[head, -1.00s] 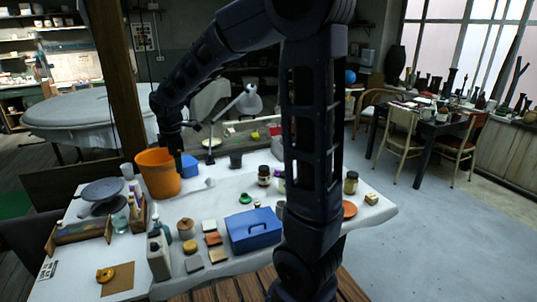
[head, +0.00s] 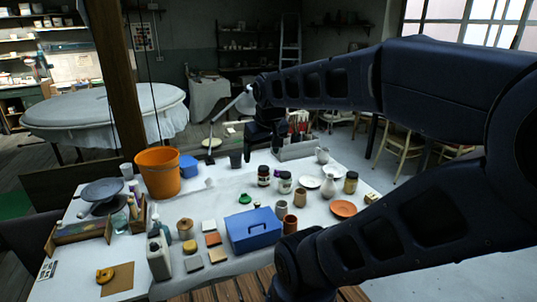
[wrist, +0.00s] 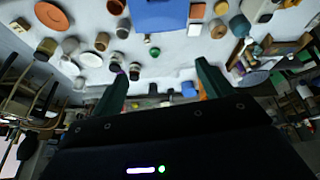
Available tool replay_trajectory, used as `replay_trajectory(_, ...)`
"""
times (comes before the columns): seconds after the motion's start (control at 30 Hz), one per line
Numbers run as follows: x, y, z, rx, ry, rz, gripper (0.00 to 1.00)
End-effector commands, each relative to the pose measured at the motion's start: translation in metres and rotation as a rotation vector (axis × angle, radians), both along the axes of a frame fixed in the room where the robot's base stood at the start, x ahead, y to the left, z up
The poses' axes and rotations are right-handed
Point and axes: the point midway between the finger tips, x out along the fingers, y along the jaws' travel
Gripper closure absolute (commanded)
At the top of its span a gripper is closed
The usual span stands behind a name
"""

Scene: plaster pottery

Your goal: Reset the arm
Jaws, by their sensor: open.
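My gripper (head: 264,146) hangs above the far side of the white-covered table (head: 225,185), in front of a grey caddy in the head view. In the wrist view its two dark green fingers (wrist: 163,86) stand wide apart with nothing between them. That view shows the table upside down, with the blue box at its top. My arm reaches in from the right of the head view and hides part of the table's right side and the floor beyond.
On the table stand an orange bucket (head: 158,172), a blue toolbox (head: 252,229), a grey caddy (head: 297,148), a white vase (head: 329,184), an orange dish (head: 343,208), and several jars, tiles and cups. A wooden post (head: 118,80) rises at the left. A desk lamp (head: 232,105) stands behind.

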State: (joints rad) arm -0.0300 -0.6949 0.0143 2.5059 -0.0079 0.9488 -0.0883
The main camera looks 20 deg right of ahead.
Motion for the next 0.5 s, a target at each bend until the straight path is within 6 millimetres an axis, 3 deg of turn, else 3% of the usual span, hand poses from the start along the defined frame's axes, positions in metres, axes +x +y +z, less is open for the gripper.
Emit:
replay_trajectory(0.17, -0.018, -0.01, -0.003, 0.043, -0.017, -0.108, 0.21)
replay_trajectory(0.5, -0.02, -0.011, -0.004, 0.05, -0.018, -0.125, 0.21)
